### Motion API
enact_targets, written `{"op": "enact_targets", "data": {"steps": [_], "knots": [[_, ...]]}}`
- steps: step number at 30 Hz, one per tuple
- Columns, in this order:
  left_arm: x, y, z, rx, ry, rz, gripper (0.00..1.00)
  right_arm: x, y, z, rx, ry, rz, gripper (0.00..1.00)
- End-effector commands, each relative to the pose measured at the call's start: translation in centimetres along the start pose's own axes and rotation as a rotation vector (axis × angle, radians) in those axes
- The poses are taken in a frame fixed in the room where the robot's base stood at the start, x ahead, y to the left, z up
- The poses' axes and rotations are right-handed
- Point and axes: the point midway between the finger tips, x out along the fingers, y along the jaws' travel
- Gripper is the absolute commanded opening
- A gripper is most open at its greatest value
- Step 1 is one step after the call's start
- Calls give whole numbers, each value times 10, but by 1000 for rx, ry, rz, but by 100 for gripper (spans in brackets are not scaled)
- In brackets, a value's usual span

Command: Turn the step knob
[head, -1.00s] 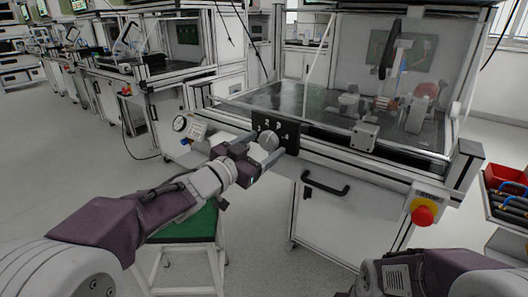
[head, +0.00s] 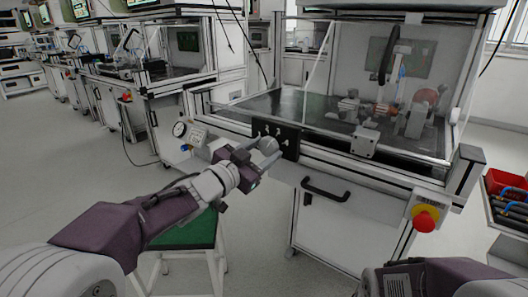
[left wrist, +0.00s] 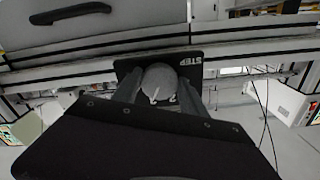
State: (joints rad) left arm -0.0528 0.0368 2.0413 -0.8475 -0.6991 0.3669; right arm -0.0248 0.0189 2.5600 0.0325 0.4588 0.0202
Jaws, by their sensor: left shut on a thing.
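The step knob (head: 267,145) is a round grey knob on a black panel (head: 289,136) at the front of the test bench. In the left wrist view the knob (left wrist: 160,82) sits between my two fingers, in front of the black panel with the white word STEP (left wrist: 178,58). My left gripper (head: 264,153) is shut on the knob, one finger on each side. White marks show on the panel around the knob, partly hidden by the gripper. My right gripper is out of view.
A black door handle (head: 325,190) is below, and a red stop button (head: 425,219) is at right. A green-topped stool (head: 188,232) stands under my left arm. A glass enclosure rises above the bench.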

Motion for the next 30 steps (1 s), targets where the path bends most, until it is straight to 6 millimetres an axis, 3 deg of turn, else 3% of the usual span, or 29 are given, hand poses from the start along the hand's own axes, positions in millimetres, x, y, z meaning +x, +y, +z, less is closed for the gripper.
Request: {"op": "enact_targets", "data": {"steps": [18,30], "knots": [[0,0,2,497,0,0,9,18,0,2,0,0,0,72],[0,-1,1,665,-3,1,9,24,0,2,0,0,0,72]]}}
